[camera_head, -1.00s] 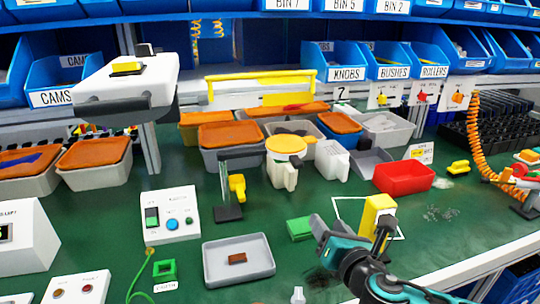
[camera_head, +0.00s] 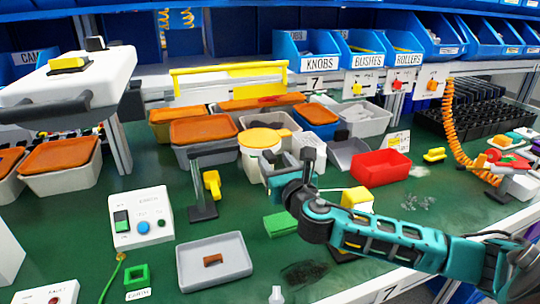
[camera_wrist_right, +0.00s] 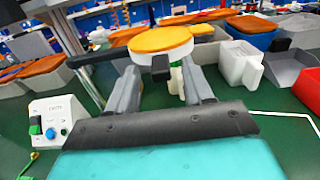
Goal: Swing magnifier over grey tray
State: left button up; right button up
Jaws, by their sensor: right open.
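The magnifier appears to be the round yellow-orange disc (camera_head: 262,138) at the centre back, level with the top of a black post (camera_head: 203,190) with a yellow knob. In the right wrist view, the disc (camera_wrist_right: 160,40) has a dark arm running left and a black tab facing me. My right gripper (camera_head: 282,178) is open in front of the disc; its fingers (camera_wrist_right: 160,85) stand either side of the tab, and contact cannot be told. The grey tray (camera_head: 184,272) lies at the front left with a small brown block (camera_head: 212,260) in it. My left gripper is not in view.
Lidded bins (camera_head: 205,130) and a white jug (camera_head: 308,150) stand behind. A red bin (camera_head: 380,168) is to the right. A green block (camera_head: 280,224) and yellow block (camera_head: 357,198) lie near my right arm. A white switch box (camera_head: 142,218) stands left of the tray.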

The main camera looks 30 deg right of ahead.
aim_at(274, 159)
jog(key=shift+x, duration=2)
grip_shut()
